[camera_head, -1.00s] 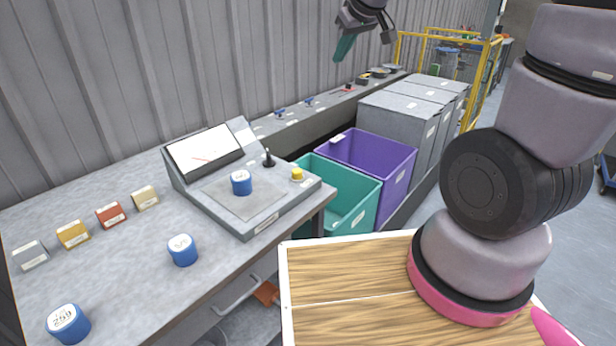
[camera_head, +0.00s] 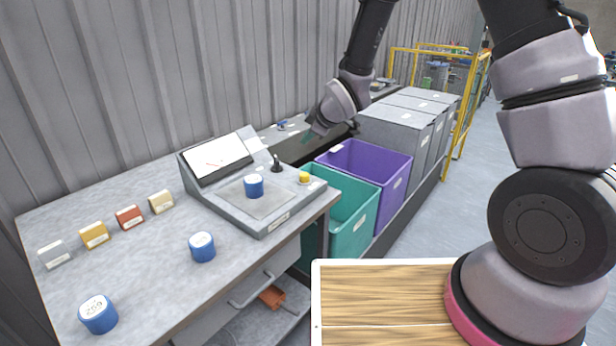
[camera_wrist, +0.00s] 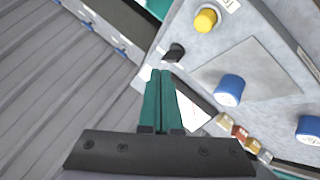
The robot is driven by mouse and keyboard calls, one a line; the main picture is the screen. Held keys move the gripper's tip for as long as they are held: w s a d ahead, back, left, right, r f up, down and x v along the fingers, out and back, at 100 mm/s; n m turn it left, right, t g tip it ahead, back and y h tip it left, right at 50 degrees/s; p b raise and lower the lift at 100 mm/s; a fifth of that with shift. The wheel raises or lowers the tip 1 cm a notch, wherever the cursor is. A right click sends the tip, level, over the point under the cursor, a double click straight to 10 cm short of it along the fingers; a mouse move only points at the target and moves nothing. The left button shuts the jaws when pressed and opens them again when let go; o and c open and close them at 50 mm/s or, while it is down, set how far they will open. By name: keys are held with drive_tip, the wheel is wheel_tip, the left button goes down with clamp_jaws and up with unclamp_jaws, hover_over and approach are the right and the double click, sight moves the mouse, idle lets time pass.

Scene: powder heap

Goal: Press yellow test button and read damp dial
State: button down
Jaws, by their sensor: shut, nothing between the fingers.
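The yellow button (camera_head: 305,178) sits at the right end of the grey slanted console (camera_head: 262,223); it also shows at the top of the wrist view (camera_wrist: 205,19). The dial (camera_head: 217,158) is a white face with a red needle on the console's raised back; its reading is too small to make out. In the wrist view the dial is mostly hidden behind my fingers. My gripper (camera_head: 307,139) is shut and empty, above and behind the console's right side. Its teal fingers (camera_wrist: 160,72) point towards the console, apart from the button.
A black lever (camera_head: 276,164) stands beside the button. A blue canister (camera_head: 254,188) is on the console's plate, with two more on the table (camera_head: 150,268). Several small coloured blocks line the table's left. Teal (camera_head: 350,234) and purple (camera_head: 402,187) bins stand at right.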

sight(305, 174)
drive_tip(key=shift+f, duration=4.4)
drive_tip(key=shift+f, duration=0.4)
drive_tip(key=shift+f, duration=1)
drive_tip(key=shift+r, duration=1.45)
drive_tip(key=shift+r, duration=2.5)
